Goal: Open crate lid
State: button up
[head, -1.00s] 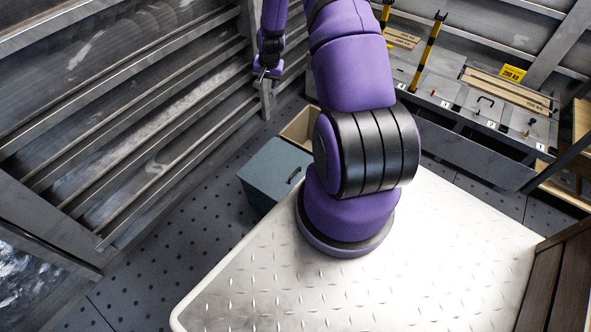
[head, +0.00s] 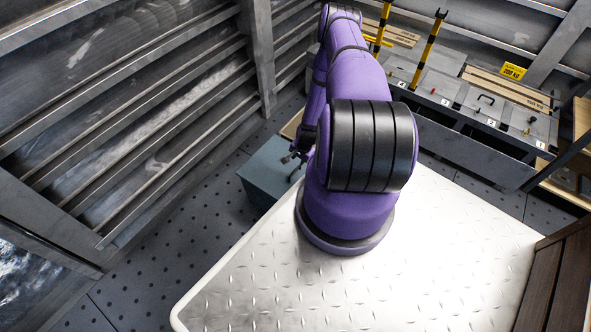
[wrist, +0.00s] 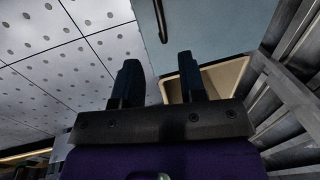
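The crate (head: 262,178) is a blue-grey box on the floor beyond the left edge of the metal plate. Its flat blue-grey lid (wrist: 215,28) fills the top of the wrist view, with a dark bar handle (wrist: 160,20) on it. A tan opening (wrist: 225,82) shows beside the lid. My gripper (wrist: 159,62) is open with nothing between its fingers. The handle lies ahead of the fingertips, in line with the gap between them. In the head view my gripper (head: 293,157) is over the crate, and my arm hides part of the crate.
The pale metal plate (head: 330,285) lies in front. Slatted metal walls (head: 130,110) rise at left. A bench (head: 460,105) with numbered panels and yellow-black posts (head: 427,50) stands at the back right. Perforated floor (head: 160,255) between plate and wall is clear.

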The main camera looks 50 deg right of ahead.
aim_at(295, 171)
jog(key=f, duration=0.3)
jog(key=w+f, duration=0.1)
jog(key=f, duration=0.2)
jog(key=w+f, duration=0.1)
jog(key=f, duration=0.3)
jog(key=shift+f, duration=0.1)
jog(key=shift+a, duration=0.1)
grip_shut()
